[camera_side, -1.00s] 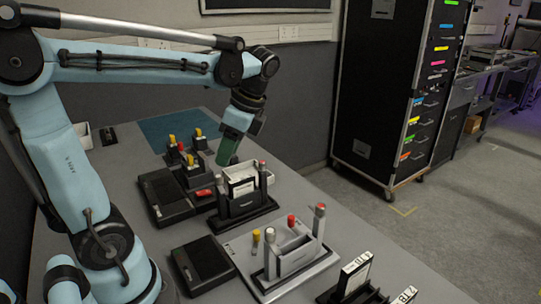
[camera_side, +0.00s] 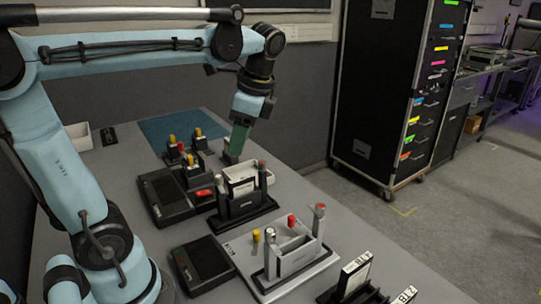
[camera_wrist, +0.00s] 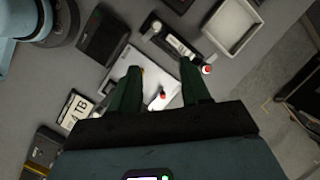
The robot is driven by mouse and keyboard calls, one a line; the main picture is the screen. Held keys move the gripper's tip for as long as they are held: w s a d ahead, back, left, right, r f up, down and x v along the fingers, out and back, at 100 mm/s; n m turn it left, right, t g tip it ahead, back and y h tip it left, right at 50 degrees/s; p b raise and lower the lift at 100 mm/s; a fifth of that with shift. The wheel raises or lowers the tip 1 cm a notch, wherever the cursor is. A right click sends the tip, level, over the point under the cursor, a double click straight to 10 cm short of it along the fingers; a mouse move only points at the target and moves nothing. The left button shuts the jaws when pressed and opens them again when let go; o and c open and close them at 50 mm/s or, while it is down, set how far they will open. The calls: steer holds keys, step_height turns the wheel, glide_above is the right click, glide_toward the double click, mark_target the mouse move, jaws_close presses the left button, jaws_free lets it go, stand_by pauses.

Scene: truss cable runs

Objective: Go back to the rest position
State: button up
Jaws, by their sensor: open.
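My gripper (camera_side: 233,158) hangs above the grey table, beyond the black holder (camera_side: 241,205) in the side view. Its dark green fingers point down. In the wrist view my gripper (camera_wrist: 159,72) shows two fingers spread well apart with nothing held between them. The white base plate (camera_wrist: 147,95) with a red-topped peg (camera_wrist: 162,95) shows beneath and between the fingers. The side view also shows this plate (camera_side: 240,248), with a light grey holder (camera_side: 297,258) on it.
Black boxes (camera_side: 165,198) (camera_side: 203,262) lie on the left of the table. Yellow-topped pegs (camera_side: 172,140) stand near the gripper. A white tray (camera_wrist: 235,25) is at the upper right in the wrist view. A tall black cabinet (camera_side: 383,90) stands beyond the table.

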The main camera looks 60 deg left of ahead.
steer(key=d+f+n+t+h, duration=0.2)
steer(key=d+f+n+t, duration=0.5)
steer(key=d+f+t, duration=0.1)
steer(key=shift+w+n+h, duration=0.25)
steer(key=shift+n+h, duration=0.05)
steer(key=shift+o, duration=0.4)
steer(key=shift+d+f+t, duration=0.25)
steer(key=shift+d+t, duration=0.05)
steer(key=shift+o, duration=1.2)
steer(key=shift+n, duration=0.3)
steer(key=o, duration=0.7)
steer(key=r+m, duration=0.1)
steer(key=w+a+r+m, duration=0.1)
steer(key=a+r+m+g, duration=0.1)
steer(key=shift+w+a+r, duration=0.2)
steer(key=shift+w, duration=0.05)
steer(key=a+r+m+g, duration=0.6)
steer(key=a+r+m, duration=0.55)
steer(key=m, duration=0.35)
steer(key=shift+w+d+f, duration=0.15)
steer(key=shift+d+f, duration=0.05)
steer(key=shift+f, duration=2.2)
steer(key=shift+w+d+f, duration=0.1)
steer(key=shift+d+f, duration=0.05)
steer(key=shift+f, duration=2.2)
